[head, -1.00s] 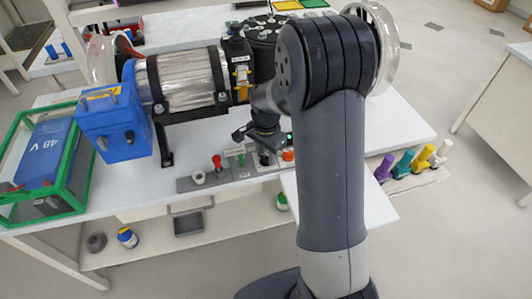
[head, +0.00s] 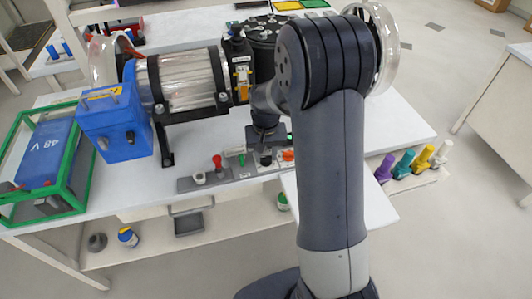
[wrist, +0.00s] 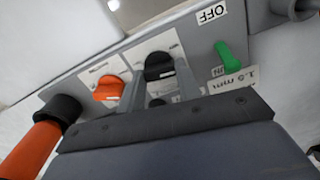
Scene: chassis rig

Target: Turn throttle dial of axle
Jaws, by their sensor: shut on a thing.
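The control panel (head: 222,176) runs along the front edge of the white table. A black dial (wrist: 158,66) stands on a white plate of the panel; I take it as the throttle dial, though its label cannot be read. My gripper (wrist: 160,85) reaches down to it, one finger on each side, shut on it. In the head view my gripper (head: 265,150) is over the panel's right part, and the fingertips are small there. The axle assembly with its silver cylinder (head: 187,80) and blue box (head: 115,128) stands behind and left.
An orange knob (wrist: 107,89) and a green lever (wrist: 230,57) flank the dial closely. A red-topped knob (head: 217,162) is farther left on the panel. A green-framed case (head: 80,180) stands at the table's left. Coloured handles (head: 404,163) stand at the right on a lower shelf.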

